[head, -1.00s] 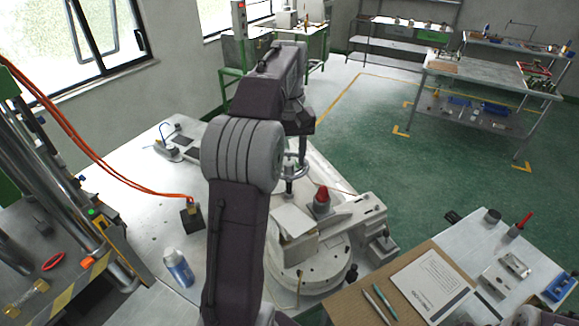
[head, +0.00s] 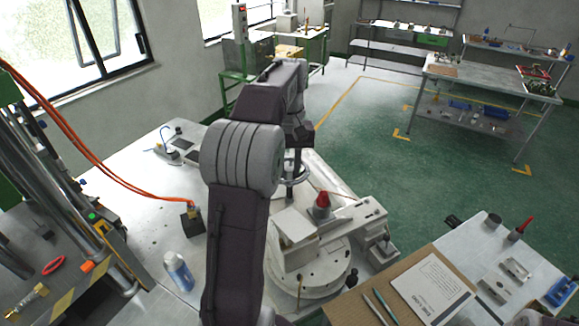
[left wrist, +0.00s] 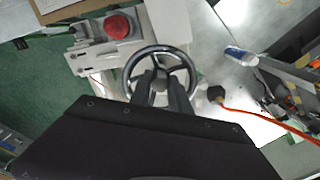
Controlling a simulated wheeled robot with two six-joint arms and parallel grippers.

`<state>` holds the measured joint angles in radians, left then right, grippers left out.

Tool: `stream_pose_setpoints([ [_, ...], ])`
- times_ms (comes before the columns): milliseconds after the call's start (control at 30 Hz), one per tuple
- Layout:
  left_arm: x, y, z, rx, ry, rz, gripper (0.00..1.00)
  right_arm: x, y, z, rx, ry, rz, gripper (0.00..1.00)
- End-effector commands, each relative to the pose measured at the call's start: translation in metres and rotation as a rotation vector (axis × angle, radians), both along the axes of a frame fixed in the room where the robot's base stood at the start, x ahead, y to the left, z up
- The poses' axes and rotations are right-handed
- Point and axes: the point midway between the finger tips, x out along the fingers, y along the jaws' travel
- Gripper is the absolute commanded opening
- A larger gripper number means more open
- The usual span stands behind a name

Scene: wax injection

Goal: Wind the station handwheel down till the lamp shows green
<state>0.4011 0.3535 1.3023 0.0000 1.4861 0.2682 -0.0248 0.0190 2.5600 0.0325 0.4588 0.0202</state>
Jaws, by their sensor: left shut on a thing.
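The handwheel (head: 304,172) is a grey spoked ring on an upright shaft on the light-grey station. It shows best in the left wrist view (left wrist: 160,50). My left gripper (left wrist: 162,84) is over the wheel's middle, shut on the handwheel near its hub. My left arm hides part of the wheel and gripper in the head view. No green station lamp is clear. My right gripper is not in view.
A bottle (head: 178,270) and a dark block with orange hoses (head: 191,222) stand left of my arm. A press with a small green light (head: 92,216) is at far left. A clipboard (head: 405,277) lies at front right.

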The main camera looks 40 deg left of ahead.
Motion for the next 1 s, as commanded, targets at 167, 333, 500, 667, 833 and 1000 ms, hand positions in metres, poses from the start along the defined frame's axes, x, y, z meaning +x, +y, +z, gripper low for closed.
stream_pose_setpoints([
  [167, 0.0, 0.0, 0.003, -0.001, 0.001, -0.114, 0.0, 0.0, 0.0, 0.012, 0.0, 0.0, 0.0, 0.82],
  [333, 0.0, 0.0, 0.003, 0.0, 0.0, -0.237, 0.0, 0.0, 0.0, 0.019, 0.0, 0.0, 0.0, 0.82],
  [500, 0.0, 0.0, 0.003, 0.001, -0.001, -0.347, 0.0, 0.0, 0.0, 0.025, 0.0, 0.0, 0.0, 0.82],
  [667, 0.001, 0.0, 0.002, 0.001, -0.002, -0.423, 0.0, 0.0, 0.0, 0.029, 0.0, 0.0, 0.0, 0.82],
  [833, 0.001, 0.0, 0.002, 0.002, -0.002, -0.473, 0.0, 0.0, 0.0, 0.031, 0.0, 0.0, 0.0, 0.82],
  [1000, 0.001, 0.0, 0.001, 0.002, -0.003, -0.494, 0.0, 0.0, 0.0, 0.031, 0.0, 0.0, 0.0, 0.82],
])
